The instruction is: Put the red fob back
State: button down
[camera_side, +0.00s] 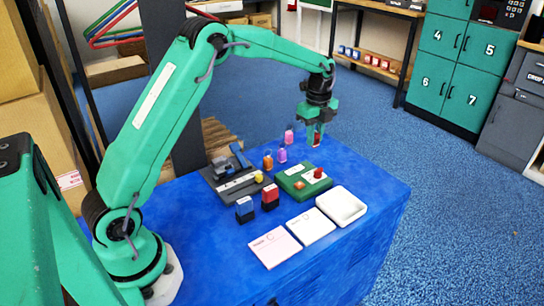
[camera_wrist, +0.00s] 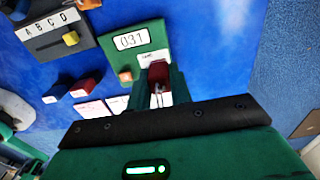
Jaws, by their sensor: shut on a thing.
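My gripper (camera_side: 315,132) is above the far right part of the blue table, shut on the red fob (camera_side: 317,139). Only a small part of the fob shows between the fingers. In the wrist view, the red fob (camera_wrist: 158,72) shows between the dark green fingers, with a metallic bit below it. A pink fob (camera_side: 289,137), a purple fob (camera_side: 282,155) and an orange fob (camera_side: 267,161) stand in a row on the table to the left of my gripper. No empty place for the red fob can be made out clearly.
A green box (camera_side: 290,181) with a red knob (camera_side: 319,173) sits nearer the camera. A grey panel (camera_side: 222,184) with a yellow slider, blue block (camera_side: 245,210), red block (camera_side: 270,198), cards (camera_side: 275,247) and white tray (camera_side: 341,206) surround it. The table's right side is clear.

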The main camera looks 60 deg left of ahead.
jog(key=a+f, duration=0.2)
jog(key=a, duration=0.1)
jog(key=w+a+f, duration=0.1)
jog(key=a+f, duration=0.1)
jog(key=a, duration=0.2)
jog(key=w+a+f, duration=0.1)
jog(key=a+f, duration=0.1)
jog(key=a, duration=0.1)
jog(key=shift+w+a+f, duration=0.25)
jog(key=shift+a+f, duration=0.05)
jog(key=shift+f, duration=2)
jog(key=shift+f, duration=0.15)
jog(key=c, duration=1.3)
grip_release()
jog(key=shift+o, duration=0.2)
notch_tip(320, 180, up, 12)
jog(key=shift+r, duration=0.2)
